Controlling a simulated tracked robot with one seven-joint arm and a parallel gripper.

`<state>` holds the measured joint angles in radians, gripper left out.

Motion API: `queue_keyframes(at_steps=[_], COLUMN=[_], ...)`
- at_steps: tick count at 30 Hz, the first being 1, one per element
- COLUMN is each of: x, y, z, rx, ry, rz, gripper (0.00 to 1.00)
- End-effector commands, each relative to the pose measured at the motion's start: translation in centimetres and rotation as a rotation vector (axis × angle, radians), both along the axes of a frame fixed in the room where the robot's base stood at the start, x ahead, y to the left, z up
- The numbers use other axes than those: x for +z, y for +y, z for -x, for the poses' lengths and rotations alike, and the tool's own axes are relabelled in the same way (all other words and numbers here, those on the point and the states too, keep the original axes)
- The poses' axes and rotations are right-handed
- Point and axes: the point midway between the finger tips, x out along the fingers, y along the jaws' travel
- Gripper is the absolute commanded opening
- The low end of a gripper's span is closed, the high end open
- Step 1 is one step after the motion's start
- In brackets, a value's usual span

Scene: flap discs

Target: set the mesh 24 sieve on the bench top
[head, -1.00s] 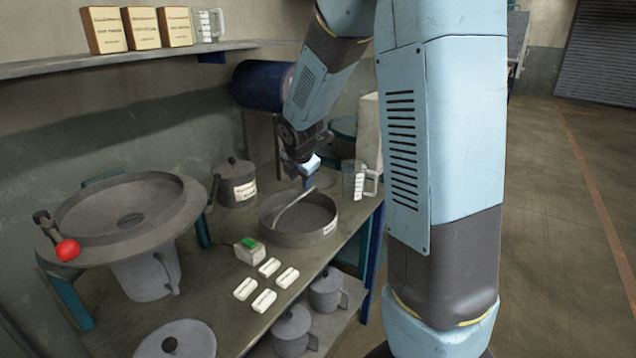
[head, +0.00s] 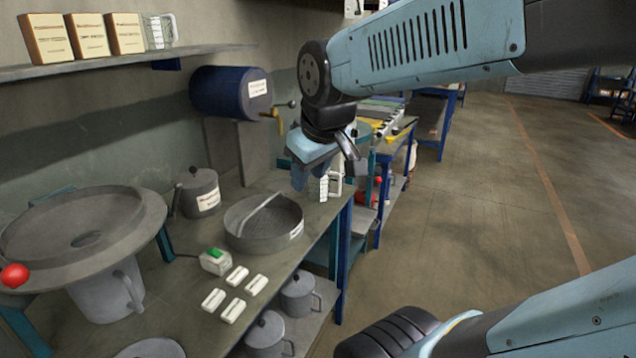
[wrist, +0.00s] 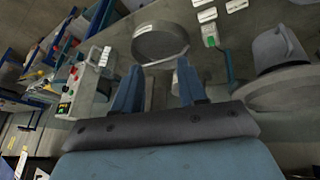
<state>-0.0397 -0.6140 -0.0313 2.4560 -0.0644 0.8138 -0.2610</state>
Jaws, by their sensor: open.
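A round grey sieve (head: 262,242) with a bar handle across its top and a small white label stands on the bench top (head: 185,290). The label is too small to read, so I cannot tell its mesh number. The sieve also shows in the wrist view (wrist: 160,42), ahead of the fingers. My gripper (head: 312,182) is open and empty, up and to the right of the sieve in the head view. In the wrist view my gripper (wrist: 158,72) points toward the sieve's handle side, its fingers apart with nothing between them.
A clear jug (head: 333,184) stands behind my gripper. A lidded pot (head: 198,192), a small box with a green top (head: 215,261) and several white blocks (head: 237,275) surround the sieve. A large round hopper (head: 130,238) stands at left. Lidded pots (head: 299,292) sit below.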

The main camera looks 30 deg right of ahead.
Motion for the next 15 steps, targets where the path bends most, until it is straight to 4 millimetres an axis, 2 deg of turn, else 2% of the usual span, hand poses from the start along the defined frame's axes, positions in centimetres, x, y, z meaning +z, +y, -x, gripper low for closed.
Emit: queue_keyframes(at_steps=[3, 6, 10, 15], x=[0.3, 0.4, 0.3, 0.3], y=[0.4, 0.7, 0.8, 0.9], z=[2.7, 4.1, 5.0, 5.1], rx=[-0.132, -0.208, -0.257, -0.265], ry=[-0.01, -0.01, -0.009, -0.008], rz=[-0.083, -0.133, -0.163, -0.168], gripper=[0.41, 0.41, 0.41, 0.41])
